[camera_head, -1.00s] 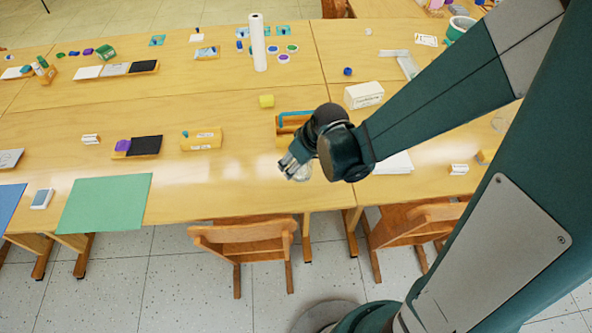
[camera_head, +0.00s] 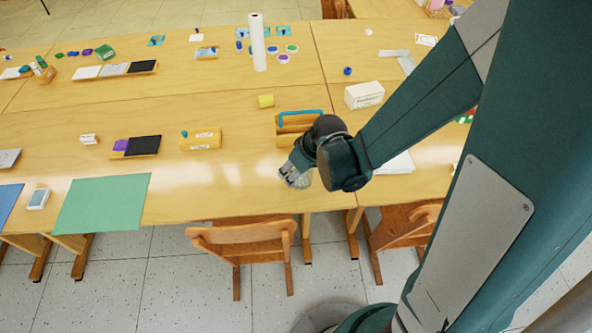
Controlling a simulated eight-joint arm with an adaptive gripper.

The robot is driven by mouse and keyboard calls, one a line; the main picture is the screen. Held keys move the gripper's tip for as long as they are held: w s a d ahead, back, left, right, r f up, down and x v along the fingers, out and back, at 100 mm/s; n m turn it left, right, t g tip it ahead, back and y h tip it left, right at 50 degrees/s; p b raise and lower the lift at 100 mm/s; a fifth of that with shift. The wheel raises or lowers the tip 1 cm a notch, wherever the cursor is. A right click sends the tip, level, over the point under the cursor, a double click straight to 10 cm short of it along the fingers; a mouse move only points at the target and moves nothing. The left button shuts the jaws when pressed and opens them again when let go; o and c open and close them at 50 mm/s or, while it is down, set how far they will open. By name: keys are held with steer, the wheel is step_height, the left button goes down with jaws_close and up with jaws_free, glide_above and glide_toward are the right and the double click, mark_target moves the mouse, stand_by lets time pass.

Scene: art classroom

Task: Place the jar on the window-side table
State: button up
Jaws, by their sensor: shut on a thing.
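My gripper (camera_head: 289,168) hangs over the near edge of the long wooden table (camera_head: 222,190), near the middle of the picture. It is shut on a small, clear, glassy thing (camera_head: 297,181) that looks like the jar. The dark wrist hides part of the jar, and its full outline is too small to make out. I cannot tell whether the jar touches the tabletop. No window shows, so I cannot tell which table is the window-side one.
A wooden caddy with a blue handle (camera_head: 302,114) stands just behind my gripper. A green sheet (camera_head: 103,203) lies front left. A chair (camera_head: 245,240) stands below the edge. Bare tabletop lies left of my gripper.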

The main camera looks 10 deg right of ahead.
steer(key=shift+f, duration=0.2)
steer(key=o, duration=1)
steer(key=shift+r, duration=0.25)
steer(key=shift+p+v, duration=1.85)
steer(key=shift+v, duration=4.05)
steer(key=shift+r, duration=0.15)
